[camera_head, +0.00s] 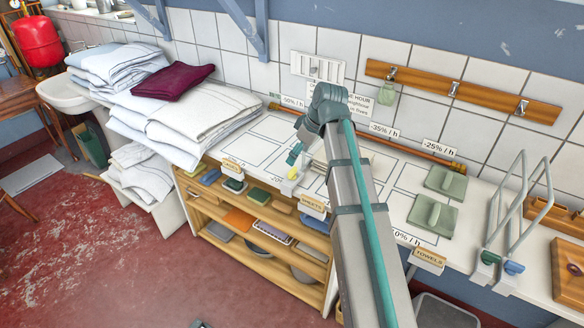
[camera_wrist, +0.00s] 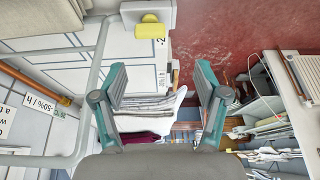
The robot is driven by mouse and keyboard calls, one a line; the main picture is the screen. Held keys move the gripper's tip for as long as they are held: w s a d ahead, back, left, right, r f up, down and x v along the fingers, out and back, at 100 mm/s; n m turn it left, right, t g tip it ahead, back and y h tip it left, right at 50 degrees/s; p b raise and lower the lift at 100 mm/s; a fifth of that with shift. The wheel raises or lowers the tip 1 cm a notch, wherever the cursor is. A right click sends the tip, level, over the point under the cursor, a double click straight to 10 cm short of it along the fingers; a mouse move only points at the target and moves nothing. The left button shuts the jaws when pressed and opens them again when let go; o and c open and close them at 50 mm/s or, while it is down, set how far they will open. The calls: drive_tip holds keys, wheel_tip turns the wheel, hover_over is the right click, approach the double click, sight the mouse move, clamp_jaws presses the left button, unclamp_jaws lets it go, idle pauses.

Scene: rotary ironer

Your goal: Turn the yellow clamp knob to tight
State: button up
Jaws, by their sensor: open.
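The yellow clamp knob (camera_wrist: 151,28) is at the top of the wrist view, on a white clamp block (camera_wrist: 166,10) at the foot of a grey bent-rod frame (camera_wrist: 88,92). In the head view the yellow knob (camera_head: 292,174) is a small spot at the front edge of the white worktop, partly hidden. My gripper (camera_wrist: 160,68) is open and empty, its two teal fingers wide apart. The knob lies beyond the fingertips, apart from them. In the head view my gripper (camera_head: 294,155) is just above the knob, and my arm hides part of the frame.
A second rod frame (camera_head: 520,205) with a blue knob (camera_head: 513,267) stands at the right. Folded white linen (camera_head: 190,125) and a maroon cloth (camera_head: 173,82) lie at the left. Shelves (camera_head: 262,245) are below.

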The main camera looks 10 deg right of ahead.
sight(293, 170)
drive_tip(key=x, duration=0.3)
drive_tip(key=d+p+x, duration=0.1)
drive_tip(key=x, duration=0.2)
drive_tip(key=p+x, duration=0.1)
drive_tip(key=x, duration=0.2)
drive_tip(key=shift+w+d+f, duration=0.15)
drive_tip(key=shift+w+d, duration=0.05)
drive_tip(key=shift+d, duration=0.1)
drive_tip(key=c, duration=1.2)
drive_tip(key=shift+o, duration=0.2)
